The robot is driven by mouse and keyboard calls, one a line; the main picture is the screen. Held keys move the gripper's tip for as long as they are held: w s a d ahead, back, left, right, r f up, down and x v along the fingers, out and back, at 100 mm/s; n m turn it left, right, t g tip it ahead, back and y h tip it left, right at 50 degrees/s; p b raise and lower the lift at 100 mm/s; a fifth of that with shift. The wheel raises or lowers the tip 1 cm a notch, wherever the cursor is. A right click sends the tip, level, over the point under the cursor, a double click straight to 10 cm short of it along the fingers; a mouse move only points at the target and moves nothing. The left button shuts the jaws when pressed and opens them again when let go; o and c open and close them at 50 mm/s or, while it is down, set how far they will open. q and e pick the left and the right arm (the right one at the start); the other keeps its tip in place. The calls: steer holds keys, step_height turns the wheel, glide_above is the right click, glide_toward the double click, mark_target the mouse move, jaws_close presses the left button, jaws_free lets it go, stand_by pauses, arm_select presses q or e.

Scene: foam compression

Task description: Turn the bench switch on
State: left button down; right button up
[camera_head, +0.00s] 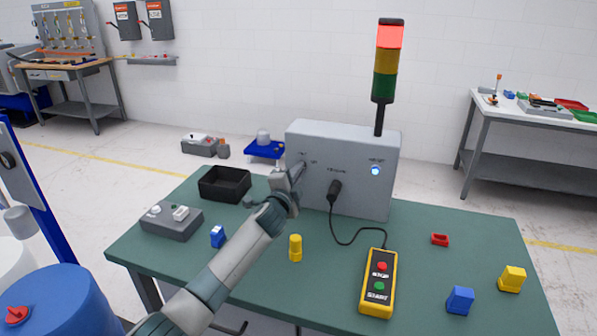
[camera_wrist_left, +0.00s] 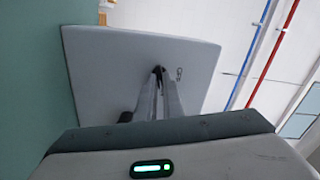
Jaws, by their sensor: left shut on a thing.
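The grey control box (camera_head: 345,150) stands at the back of the green bench. It also fills the middle of the left wrist view (camera_wrist_left: 95,75). My left gripper (camera_head: 297,172) is at the left part of the box's front face, just below small dark markings. In the left wrist view its fingers (camera_wrist_left: 158,75) are close together on a small dark part at the box face, which looks like the bench switch. The fingers hide most of it, so its position cannot be told. My right gripper is not in view.
A signal tower (camera_head: 384,85) shows red lit on top. A blue button (camera_head: 375,171) glows on the box. A black plug (camera_head: 334,190) and cable lead to a yellow START/STOP pendant (camera_head: 378,284). A black bin (camera_head: 225,183), grey switch unit (camera_head: 171,222) and several small blocks are on the bench.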

arm_select(q)
steer(key=shift+f+m, duration=0.15)
steer(key=shift+m, duration=1.45)
steer(key=c, duration=1.9)
jaws_free()
steer(key=shift+s, duration=0.15)
